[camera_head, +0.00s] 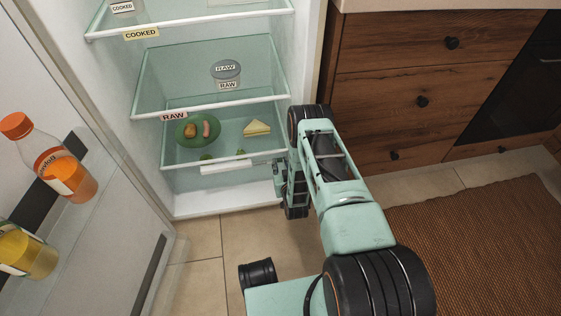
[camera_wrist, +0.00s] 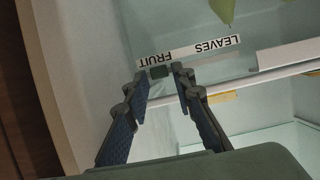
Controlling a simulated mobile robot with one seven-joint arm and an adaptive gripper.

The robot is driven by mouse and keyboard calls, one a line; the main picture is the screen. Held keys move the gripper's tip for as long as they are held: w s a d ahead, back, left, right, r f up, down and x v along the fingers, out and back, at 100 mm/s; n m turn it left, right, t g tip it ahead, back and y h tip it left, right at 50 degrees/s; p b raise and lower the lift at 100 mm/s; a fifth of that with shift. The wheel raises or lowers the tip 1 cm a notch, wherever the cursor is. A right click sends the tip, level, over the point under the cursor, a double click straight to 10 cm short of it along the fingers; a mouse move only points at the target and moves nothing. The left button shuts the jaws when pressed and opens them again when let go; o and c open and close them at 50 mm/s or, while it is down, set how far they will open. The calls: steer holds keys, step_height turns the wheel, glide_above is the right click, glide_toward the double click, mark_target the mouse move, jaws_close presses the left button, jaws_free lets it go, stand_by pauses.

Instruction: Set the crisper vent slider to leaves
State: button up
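The crisper's label strip (camera_wrist: 190,51) shows upside down in the wrist view, with FRUIT on its left and LEAVES on its right. The vent slider, a small dark green knob (camera_wrist: 158,72), sits beside the word FRUIT. My gripper (camera_wrist: 160,76) is open, with one fingertip on each side of the knob in the picture. I cannot tell whether either finger touches it. In the head view the crisper (camera_head: 222,179) is at the bottom of the fridge, and my gripper is at its right end; its fingertips are not clear there.
Above the crisper, a shelf holds a green plate (camera_head: 188,136) of food and a cheese wedge (camera_head: 257,128). The open fridge door with bottles (camera_head: 62,172) stands at left. Wooden drawers (camera_head: 400,95) are at right. A white handle (camera_wrist: 285,58) lies right of the labels.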

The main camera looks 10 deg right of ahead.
mark_target(268, 160)
steer(key=shift+c, duration=0.2)
jaws_close()
steer(key=a, duration=0.4)
steer(key=shift+a, duration=0.4)
steer(key=shift+o, duration=0.2)
jaws_free()
step_height(268, 160, up, 10)
stand_by(0.4)
